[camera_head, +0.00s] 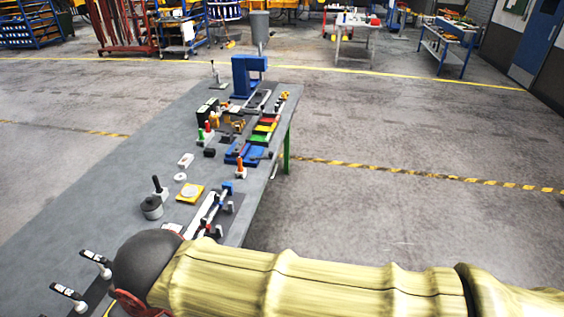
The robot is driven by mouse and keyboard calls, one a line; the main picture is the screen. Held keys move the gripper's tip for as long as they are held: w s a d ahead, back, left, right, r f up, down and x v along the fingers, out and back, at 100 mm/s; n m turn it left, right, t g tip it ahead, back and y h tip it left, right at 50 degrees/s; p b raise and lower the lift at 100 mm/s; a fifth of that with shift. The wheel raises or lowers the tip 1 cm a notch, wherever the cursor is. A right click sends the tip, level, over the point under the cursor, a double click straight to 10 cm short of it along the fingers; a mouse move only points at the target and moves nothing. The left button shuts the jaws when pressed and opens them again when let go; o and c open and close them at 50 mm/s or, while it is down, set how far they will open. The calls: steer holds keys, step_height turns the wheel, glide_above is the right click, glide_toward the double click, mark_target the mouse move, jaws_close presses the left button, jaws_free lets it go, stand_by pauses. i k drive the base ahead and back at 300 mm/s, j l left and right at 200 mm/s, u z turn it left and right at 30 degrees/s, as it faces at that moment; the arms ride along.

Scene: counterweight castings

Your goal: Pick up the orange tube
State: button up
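A small upright orange piece (240,167), which looks like the orange tube, stands near the right edge of the long grey table, just in front of a blue block. It is too small to be sure of its shape. A red-orange upright piece (208,127) stands farther back beside a green one (201,134). My arm in its yellow sleeve crosses the bottom of the view, ending at a dark round joint at the near end of the table. My gripper does not show.
The grey table (120,165) has a bare left side. Along its right side are a blue press (247,76), coloured strips (264,128), a blue fixture (243,154), a yellow plate (189,194), a grey pot (151,207) and a rail with blue and orange parts (211,215). Open floor lies right.

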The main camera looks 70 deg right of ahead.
mark_target(241, 168)
steer(key=z, duration=1.95)
